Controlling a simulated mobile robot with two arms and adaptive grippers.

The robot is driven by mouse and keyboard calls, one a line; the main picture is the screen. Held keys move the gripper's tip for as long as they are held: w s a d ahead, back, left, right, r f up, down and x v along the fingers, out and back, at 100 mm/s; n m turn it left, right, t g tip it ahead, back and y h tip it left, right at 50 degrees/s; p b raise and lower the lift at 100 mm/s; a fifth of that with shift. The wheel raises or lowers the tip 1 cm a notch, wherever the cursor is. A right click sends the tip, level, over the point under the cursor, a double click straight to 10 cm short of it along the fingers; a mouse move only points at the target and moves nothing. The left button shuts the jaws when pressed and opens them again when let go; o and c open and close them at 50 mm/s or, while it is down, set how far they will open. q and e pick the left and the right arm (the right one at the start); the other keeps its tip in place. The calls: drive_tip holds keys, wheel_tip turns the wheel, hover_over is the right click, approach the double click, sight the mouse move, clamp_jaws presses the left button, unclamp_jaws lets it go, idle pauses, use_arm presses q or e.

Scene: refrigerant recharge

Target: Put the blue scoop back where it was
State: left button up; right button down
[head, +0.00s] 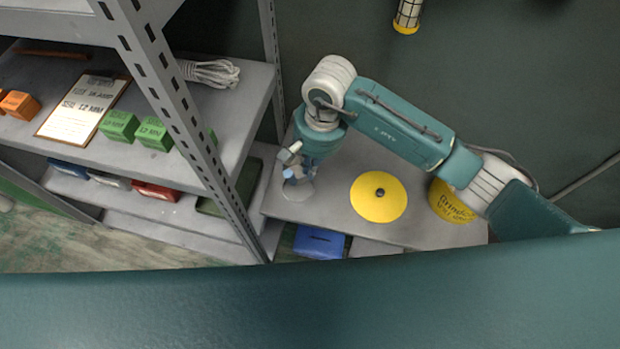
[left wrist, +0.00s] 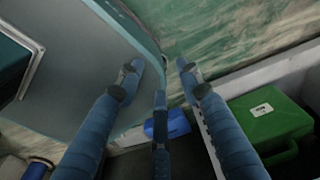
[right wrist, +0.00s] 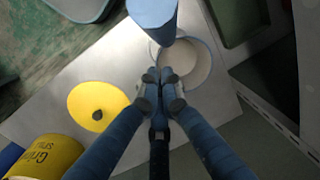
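The blue scoop (right wrist: 152,18) shows at the top of the right wrist view, partly cut off, just beyond my right fingertips. My right gripper (right wrist: 160,82) is nearly closed, shut on the scoop; the gripped part is mostly hidden by the fingers. In the head view, my right gripper (head: 297,172) is over the left end of the grey low table (head: 335,170). A pale round dish (right wrist: 187,65) lies beneath it, partly covered by the scoop. My left gripper (left wrist: 157,68) is open and empty, away from the table.
A yellow disc (head: 378,197) and a yellow tub (head: 448,203) are on the table right of the gripper. A grey metal shelf post (head: 175,90) stands close on the left. Green boxes (head: 119,126) and a rope (head: 210,72) are on the shelf. A green case (left wrist: 268,124) is near my left gripper.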

wheel_tip(320, 180, down, 3)
drive_tip(key=shift+r, duration=0.1)
wheel_tip(320, 180, down, 5)
drive_tip(key=shift+r+p, duration=0.1)
drive_tip(key=shift+p, duration=0.45)
use_arm(q)
drive_tip(key=shift+s+a+r, duration=0.1)
drive_tip(key=shift+s+r, duration=0.4)
drive_tip(key=shift+r, duration=0.15)
use_arm(e)
drive_tip(key=shift+f, duration=0.2)
drive_tip(key=shift+w+f+b, duration=0.1)
drive_tip(key=shift+b, duration=0.2)
drive_tip(key=c, duration=2)
unclamp_jaws()
use_arm(q)
drive_tip(key=shift+f, duration=0.15)
